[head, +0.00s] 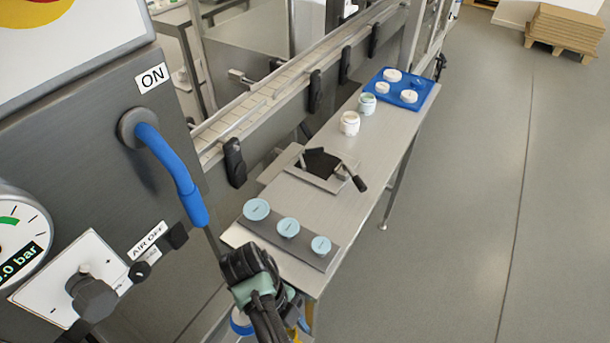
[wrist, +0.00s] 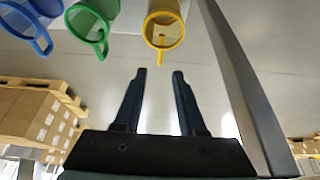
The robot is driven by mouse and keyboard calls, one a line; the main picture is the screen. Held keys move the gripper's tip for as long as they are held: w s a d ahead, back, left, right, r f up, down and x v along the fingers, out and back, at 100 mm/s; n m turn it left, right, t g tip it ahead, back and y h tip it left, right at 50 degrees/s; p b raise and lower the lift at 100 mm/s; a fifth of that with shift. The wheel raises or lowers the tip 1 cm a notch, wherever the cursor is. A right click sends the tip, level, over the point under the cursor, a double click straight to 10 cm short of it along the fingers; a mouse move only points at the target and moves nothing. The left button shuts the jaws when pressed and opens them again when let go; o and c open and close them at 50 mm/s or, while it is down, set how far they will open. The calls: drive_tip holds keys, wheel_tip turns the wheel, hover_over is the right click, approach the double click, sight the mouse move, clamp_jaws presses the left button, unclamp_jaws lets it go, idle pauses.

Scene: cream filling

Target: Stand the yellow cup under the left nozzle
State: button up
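The yellow cup (wrist: 166,16) is at the top of the wrist view, its handle pointing down toward my gripper (wrist: 160,73). My gripper's two dark fingers are apart with nothing between them, and a gap separates their tips from the yellow handle. A small yellow patch at the bottom edge (head: 303,324) may be part of the yellow cup. I cannot identify the left nozzle in either view.
A green cup (wrist: 88,22) and a blue cup (wrist: 24,22) are left of the yellow cup. A metal post (wrist: 238,85) runs along the right. In the head view, a steel table (head: 338,200) carries light-blue discs (head: 288,227), white jars (head: 349,123) and a blue tray (head: 424,85).

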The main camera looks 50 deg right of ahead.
drive_tip(key=shift+p+v, duration=1.1)
drive_tip(key=shift+v, duration=0.85)
